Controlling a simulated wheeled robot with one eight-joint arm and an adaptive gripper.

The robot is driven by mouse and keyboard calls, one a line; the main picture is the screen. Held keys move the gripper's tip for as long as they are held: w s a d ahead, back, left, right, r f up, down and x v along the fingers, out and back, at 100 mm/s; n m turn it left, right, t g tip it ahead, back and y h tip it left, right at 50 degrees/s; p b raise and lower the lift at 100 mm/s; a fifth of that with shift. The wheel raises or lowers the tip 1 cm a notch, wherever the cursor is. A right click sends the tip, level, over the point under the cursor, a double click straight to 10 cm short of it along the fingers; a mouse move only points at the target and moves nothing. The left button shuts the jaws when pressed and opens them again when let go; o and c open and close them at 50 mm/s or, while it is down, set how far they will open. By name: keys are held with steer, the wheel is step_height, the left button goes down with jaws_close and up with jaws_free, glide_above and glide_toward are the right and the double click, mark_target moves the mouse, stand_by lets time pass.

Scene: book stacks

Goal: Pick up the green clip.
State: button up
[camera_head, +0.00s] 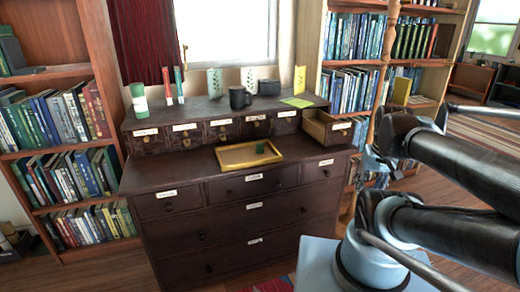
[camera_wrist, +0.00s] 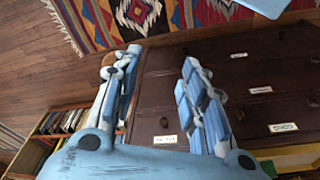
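A small dark green block-like object (camera_head: 260,147), which may be the green clip, sits in a shallow yellow tray (camera_head: 228,163) on top of the dark dresser (camera_head: 160,178). It is too small to tell its exact shape. My gripper (camera_wrist: 157,68) is open and empty in the wrist view, with its two blue fingers spread above the dresser front and floor. The green object is not seen in the wrist view. My arm is at the right in the head view, apart from the tray.
A small drawer (camera_head: 327,128) stands open right of the tray. On the upper shelf are a dark mug (camera_head: 239,97), a green-and-white cylinder (camera_head: 139,100), a dark pot (camera_head: 269,87), and a yellow-green sheet (camera_head: 297,102). Bookcases flank the dresser. A patterned rug (camera_wrist: 150,20) lies on the floor.

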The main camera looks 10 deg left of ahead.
steer(key=w+a+r+n+g+y, duration=0.1)
steer(key=w+a+r+n, duration=0.5)
steer(key=w+r+n, duration=0.15)
step_height(320, 180, up, 7)
steer(key=n+g+y, duration=0.3)
steer(key=n+g, duration=0.1)
steer(key=n, duration=1.2)
glide_above(260, 144)
steer(key=w+d, duration=0.4)
steer(key=d, duration=0.1)
steer(key=x, duration=1)
steer(key=shift+w+d+f, duration=0.1)
steer(key=shift+f, duration=0.35)
steer(key=shift+x, duration=3)
steer(key=shift+d+t, duration=0.15)
steer(key=shift+t, duration=0.15)
steer(key=c, duration=0.8)
